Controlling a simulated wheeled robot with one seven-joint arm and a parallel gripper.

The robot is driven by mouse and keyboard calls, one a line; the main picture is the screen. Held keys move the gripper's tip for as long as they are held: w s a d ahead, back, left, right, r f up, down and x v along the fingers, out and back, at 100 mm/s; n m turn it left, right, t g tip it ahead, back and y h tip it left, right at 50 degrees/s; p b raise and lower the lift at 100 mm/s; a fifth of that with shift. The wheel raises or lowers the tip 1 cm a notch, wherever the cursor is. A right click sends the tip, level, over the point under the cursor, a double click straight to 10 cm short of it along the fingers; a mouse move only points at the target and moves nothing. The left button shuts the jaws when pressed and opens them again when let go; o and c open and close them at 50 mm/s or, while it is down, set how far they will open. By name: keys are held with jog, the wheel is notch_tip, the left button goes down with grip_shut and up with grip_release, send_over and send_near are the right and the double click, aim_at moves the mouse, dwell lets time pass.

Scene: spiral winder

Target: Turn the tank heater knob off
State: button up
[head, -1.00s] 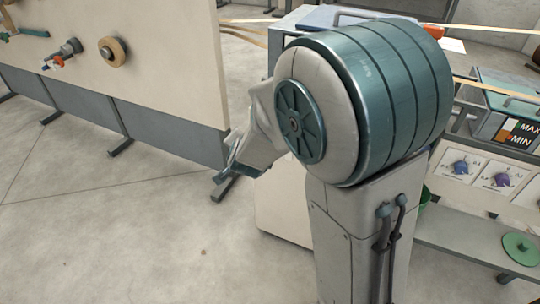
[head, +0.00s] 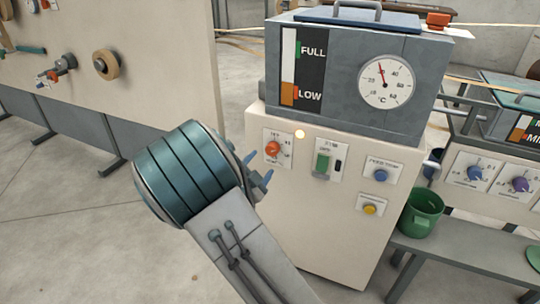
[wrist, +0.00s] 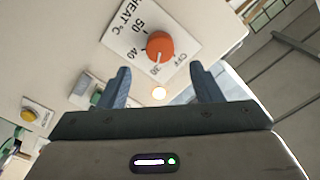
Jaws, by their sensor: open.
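The tank heater knob (head: 273,148) is a round orange-red dial on a white plate at the upper left of the cabinet front. In the wrist view the knob (wrist: 160,46) has a white pointer line that points close to the 30 mark; the plate reads HEAT °C with 50, 40, 30 and OFF. My gripper (wrist: 162,84) is open and empty, its two blue fingers apart. The knob lies beyond the fingertips, roughly centred between them, with no contact visible. In the head view my gripper (head: 258,168) is just below and left of the knob, partly hidden by my arm.
A lit lamp (head: 299,134) sits right of the knob. A green switch (head: 322,164), blue button (head: 381,175) and yellow button (head: 369,209) are on the same front. The grey tank (head: 350,125) with its gauge stands above. A green bucket (head: 421,214) is at right.

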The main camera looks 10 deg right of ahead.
aim_at(271, 151)
jog(key=b+x, duration=0.1)
jog(key=x, duration=0.7)
jog(key=c, duration=1)
